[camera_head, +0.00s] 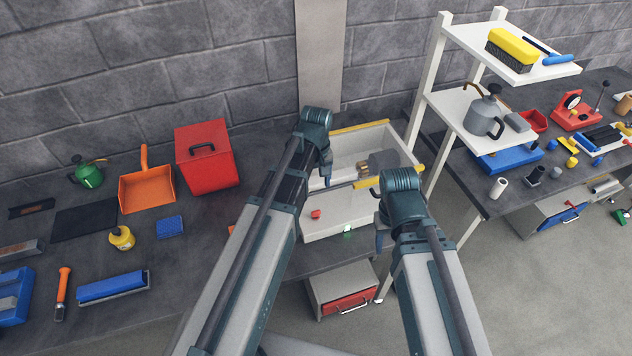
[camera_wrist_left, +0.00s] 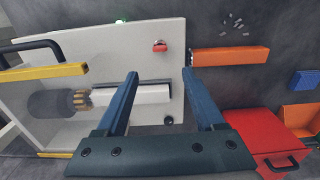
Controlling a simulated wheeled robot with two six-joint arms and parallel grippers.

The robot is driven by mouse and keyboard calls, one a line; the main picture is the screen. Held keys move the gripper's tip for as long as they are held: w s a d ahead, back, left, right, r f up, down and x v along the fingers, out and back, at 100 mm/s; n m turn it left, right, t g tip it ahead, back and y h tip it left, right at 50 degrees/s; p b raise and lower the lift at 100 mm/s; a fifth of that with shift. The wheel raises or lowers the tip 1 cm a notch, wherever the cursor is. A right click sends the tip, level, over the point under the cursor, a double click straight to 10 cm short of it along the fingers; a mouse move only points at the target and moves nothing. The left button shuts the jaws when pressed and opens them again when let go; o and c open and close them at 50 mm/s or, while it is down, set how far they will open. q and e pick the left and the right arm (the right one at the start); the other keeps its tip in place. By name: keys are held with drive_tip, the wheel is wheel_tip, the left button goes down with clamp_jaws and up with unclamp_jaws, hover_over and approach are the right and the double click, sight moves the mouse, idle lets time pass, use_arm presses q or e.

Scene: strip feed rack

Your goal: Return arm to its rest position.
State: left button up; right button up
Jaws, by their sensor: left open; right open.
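My left arm reaches in from the left in the head view, and its gripper (camera_head: 326,174) hangs over the white machine (camera_head: 341,221). In the left wrist view this gripper (camera_wrist_left: 160,74) has its two fingers spread, with nothing held between them. Below the fingers lie a white bar and a dark cylinder with a brass-coloured end (camera_wrist_left: 80,100), both on the machine. A red knob (camera_wrist_left: 160,46) is just beyond the fingertips. My right gripper (camera_head: 381,238) points down by the machine's right side; its fingers are mostly hidden by its own wrist.
A red box (camera_head: 206,157), orange dustpan (camera_head: 147,188) and blue sponge (camera_head: 169,227) stand left of the machine. A drawer unit (camera_head: 343,289) is below the bench. Open floor lies at lower right.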

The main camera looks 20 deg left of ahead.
use_arm(q)
drive_tip(key=shift+r, duration=0.2)
idle(0.4)
drive_tip(key=s+d+f+m+b, duration=0.4)
drive_tip(key=s+d+m, duration=0.1)
drive_tip(key=s, duration=0.2)
drive_tip(key=s+d+f+m+y+b, duration=0.1)
drive_tip(key=s+d+f+m+b, duration=0.4)
drive_tip(key=s, duration=0.2)
drive_tip(key=shift+s+d+m, duration=0.2)
drive_tip(key=shift+s+m, duration=0.1)
drive_tip(key=shift+m, duration=0.1)
